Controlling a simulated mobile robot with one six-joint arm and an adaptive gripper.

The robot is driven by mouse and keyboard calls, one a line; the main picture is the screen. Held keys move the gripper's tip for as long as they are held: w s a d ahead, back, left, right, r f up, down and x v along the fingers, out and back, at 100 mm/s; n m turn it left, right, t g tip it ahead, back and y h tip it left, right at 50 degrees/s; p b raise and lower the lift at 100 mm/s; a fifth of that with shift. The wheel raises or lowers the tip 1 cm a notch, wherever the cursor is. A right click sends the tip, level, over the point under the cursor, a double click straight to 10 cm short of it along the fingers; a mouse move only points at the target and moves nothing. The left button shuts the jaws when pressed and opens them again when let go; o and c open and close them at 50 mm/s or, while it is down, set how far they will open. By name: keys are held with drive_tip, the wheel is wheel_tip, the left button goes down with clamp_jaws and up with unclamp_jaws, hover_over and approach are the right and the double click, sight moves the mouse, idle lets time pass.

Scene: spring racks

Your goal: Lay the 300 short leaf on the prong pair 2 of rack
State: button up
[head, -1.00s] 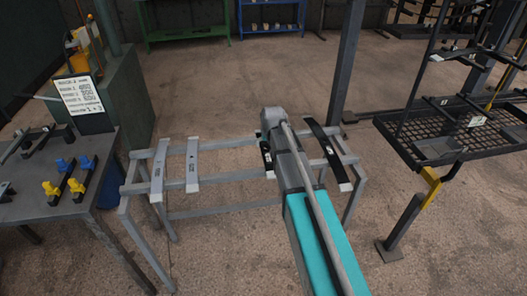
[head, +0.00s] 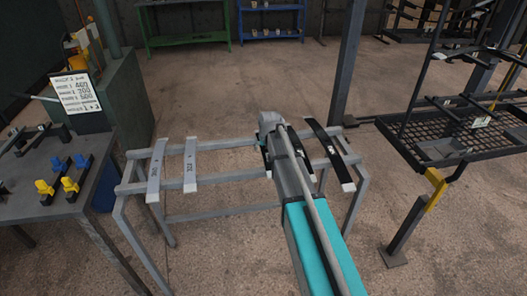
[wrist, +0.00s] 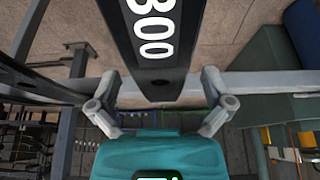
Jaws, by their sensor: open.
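A dark leaf marked 300 (wrist: 155,35) fills the upper middle of the wrist view. The fingers stand open, with a gap on both sides of the leaf. In the head view my arm hides most of this spot; part of a dark leaf (head: 266,162) shows beside my arm on the grey stand (head: 225,205). The rack (head: 465,130) stands at the right, with dark prongs and small number tags. I cannot tell which prongs are pair 2.
Two light grey leaves (head: 157,172) (head: 190,165) lie on the stand's left part, and another dark leaf (head: 329,152) on its right. A table (head: 65,215) with yellow and blue fittings is at left, near a written sign (head: 77,93). A post (head: 346,65) rises behind the stand.

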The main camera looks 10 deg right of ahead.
drive_tip(key=shift+c, duration=0.3)
drive_tip(key=c, duration=1.3)
drive_tip(key=shift+r, duration=0.2)
wheel_tip(320, 180, up, 2)
drive_tip(key=p, duration=0.2)
drive_tip(key=shift+p, duration=0.3)
drive_tip(key=s+d+r+p, duration=0.1)
drive_tip(key=d+r+p, duration=0.2)
drive_tip(key=d, duration=0.1)
drive_tip(key=s+d+r+p, duration=0.1)
drive_tip(key=d+r+p, duration=0.3)
drive_tip(key=d, duration=0.1)
drive_tip(key=s+d+r+p, duration=0.1)
drive_tip(key=d+r+p, duration=0.2)
drive_tip(key=d, duration=0.1)
drive_tip(key=shift+s+d+r, duration=0.1)
drive_tip(key=shift+d+r, duration=0.2)
